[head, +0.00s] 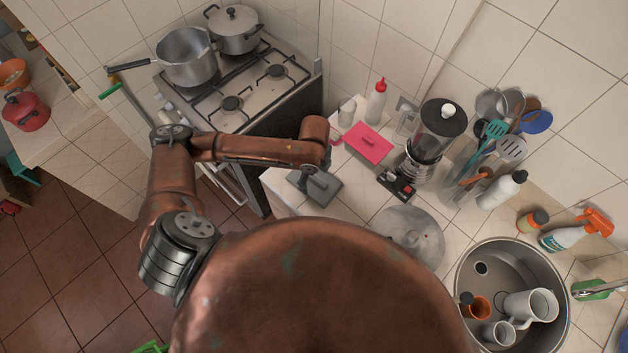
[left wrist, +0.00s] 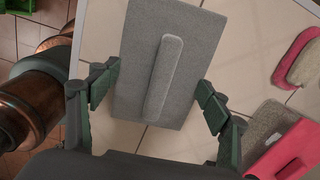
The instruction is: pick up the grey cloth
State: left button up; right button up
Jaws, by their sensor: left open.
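The grey cloth (left wrist: 135,60) is a flat rectangle with a raised ridge along its middle. It lies on the tiled counter and also shows in the head view (head: 330,193), near the counter's left edge. My left gripper (left wrist: 155,90) is open and empty. In the left wrist view its two fingers stand on either side of the cloth's near part, with gaps between the pads and the cloth. In the head view the fingers are hard to make out below my copper wrist. My right gripper is not in view.
A pot lid (head: 408,232) and a sink (head: 478,250) are to the right. The stove (head: 235,95) is at the left, across the counter edge.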

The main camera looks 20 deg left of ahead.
pick_arm(q)
jog(key=shift+s, duration=0.15)
jog(key=c, duration=1.3)
jog(key=shift+f, duration=0.1)
jog(key=shift+c, duration=0.3)
